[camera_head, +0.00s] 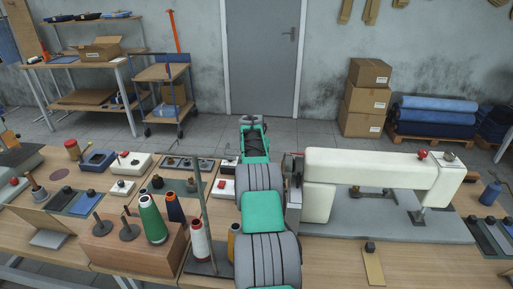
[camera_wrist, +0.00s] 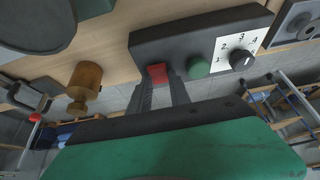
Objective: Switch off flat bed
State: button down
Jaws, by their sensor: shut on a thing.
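The flat bed machine (camera_head: 345,165) is the white sewing machine on the right side of the bench in the head view, on a grey bed plate. In the wrist view a dark control box (camera_wrist: 200,42) carries a red button (camera_wrist: 157,72), a green button (camera_wrist: 199,67) and a black dial (camera_wrist: 242,60) on a white numbered plate. My gripper (camera_wrist: 160,78) has its two fingertips at the red button, shut on it. Whether the button is pressed in cannot be told. In the head view my arm hides the control box and fingertips.
A wooden turned piece (camera_wrist: 85,82) stands beside the control box in the wrist view. Left of my arm, the bench holds a green thread cone (camera_head: 151,220), a white cone (camera_head: 199,240) and a thin metal post (camera_head: 204,215). Cardboard boxes (camera_head: 364,98) stand behind the bench.

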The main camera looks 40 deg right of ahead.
jog(key=shift+w+d+r+p, duration=0.1)
jog(key=shift+p, duration=0.4)
jog(key=c, duration=1.2)
grip_release()
jog(key=b+v, duration=0.1)
jog(key=v, duration=0.6)
jog(key=shift+r, duration=0.4)
